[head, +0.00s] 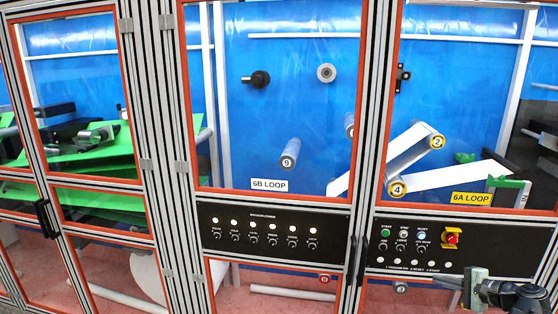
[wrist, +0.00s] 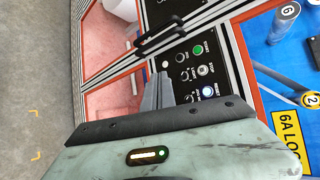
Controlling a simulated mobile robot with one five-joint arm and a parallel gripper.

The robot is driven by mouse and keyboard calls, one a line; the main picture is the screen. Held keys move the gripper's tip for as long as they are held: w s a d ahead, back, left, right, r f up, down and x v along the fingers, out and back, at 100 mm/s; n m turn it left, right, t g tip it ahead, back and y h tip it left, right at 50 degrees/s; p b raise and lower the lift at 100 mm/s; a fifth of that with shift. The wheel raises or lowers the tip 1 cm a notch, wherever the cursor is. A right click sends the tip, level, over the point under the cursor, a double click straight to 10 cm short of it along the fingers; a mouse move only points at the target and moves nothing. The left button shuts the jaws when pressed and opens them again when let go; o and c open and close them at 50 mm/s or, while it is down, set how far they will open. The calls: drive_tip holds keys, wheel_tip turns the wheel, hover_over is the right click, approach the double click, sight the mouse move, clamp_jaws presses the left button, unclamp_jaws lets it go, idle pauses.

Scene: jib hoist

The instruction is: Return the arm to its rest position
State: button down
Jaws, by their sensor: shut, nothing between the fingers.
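My gripper (head: 475,283) is at the bottom right of the head view, with my dark arm beside it. It appears below the right control panel (head: 405,238). In the wrist view my gripper (wrist: 157,90) has its grey fingers together, with nothing between them. The fingers point toward the black panel (wrist: 178,60) with green, grey and blue-lit buttons. Whether the fingertips touch the machine front cannot be told. Most of my arm is outside the head view.
A framed machine front with orange-edged windows fills the head view. A red emergency stop (head: 452,238) sits on the right panel. Black door handles (head: 357,262) stick out from the frame. Bare grey floor (wrist: 35,80) shows left in the wrist view.

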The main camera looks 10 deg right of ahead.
drive_tip(key=w+a+f+n+g+y+b, duration=0.1)
drive_tip(key=w+a+f+n+y+b, duration=0.15)
drive_tip(key=w+a, duration=0.45)
drive_tip(key=w+a+f+n+g+y+b, duration=0.15)
drive_tip(key=w+a+f, duration=0.3)
drive_tip(key=a, duration=0.55)
drive_tip(key=w+a+f+n+g+b, duration=0.2)
drive_tip(key=a+f+b, duration=0.15)
drive_tip(key=a, duration=0.55)
drive_tip(key=w+a+f+n+g+b, duration=0.15)
drive_tip(key=a+f, duration=0.25)
drive_tip(key=a, duration=0.4)
drive_tip(key=s+a+f+n+g+h+b, duration=0.1)
drive_tip(key=s+a+f+n+g+b, duration=0.2)
drive_tip(key=a+f, duration=0.45)
drive_tip(key=s+a+f+n+g+h+b, duration=0.25)
drive_tip(key=a+f+b, duration=0.2)
drive_tip(key=a, duration=0.65)
drive_tip(key=s+d+f+n+g+h, duration=0.1)
drive_tip(key=s+d+f+n+h, duration=0.3)
drive_tip(key=d+n, duration=0.1)
drive_tip(key=shift+s+d+f, duration=0.15)
drive_tip(key=shift+s+d, duration=0.1)
drive_tip(key=shift+d, duration=0.6)
drive_tip(key=c, duration=2.1)
unclamp_jaws()
drive_tip(key=shift+h, duration=0.25)
drive_tip(key=shift+c, duration=0.2)
